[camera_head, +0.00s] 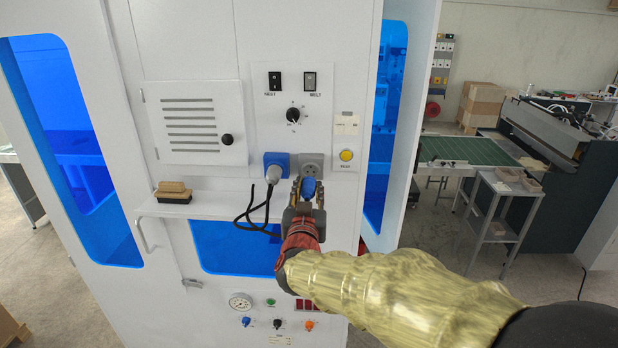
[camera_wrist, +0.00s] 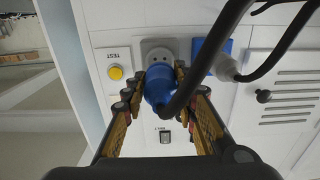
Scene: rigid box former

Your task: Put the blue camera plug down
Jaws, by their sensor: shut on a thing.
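My gripper (camera_head: 308,192) is shut on the blue camera plug (camera_head: 308,187), in front of the white machine panel. In the wrist view the blue plug (camera_wrist: 157,84) sits between the two fingers of my gripper (camera_wrist: 160,92), with a black cable running from it up and to the right. The plug is just in front of the lower part of a grey socket (camera_head: 313,164), which also shows in the wrist view (camera_wrist: 160,48). I cannot tell whether the plug touches the socket.
A blue socket (camera_head: 276,160) with a grey plug (camera_head: 273,174) and hanging black cable is close to the left. A narrow white shelf (camera_head: 205,209) holds a wooden brush (camera_head: 173,191). A yellow button (camera_head: 346,155) is to the right. Switches and a knob (camera_head: 293,114) are above.

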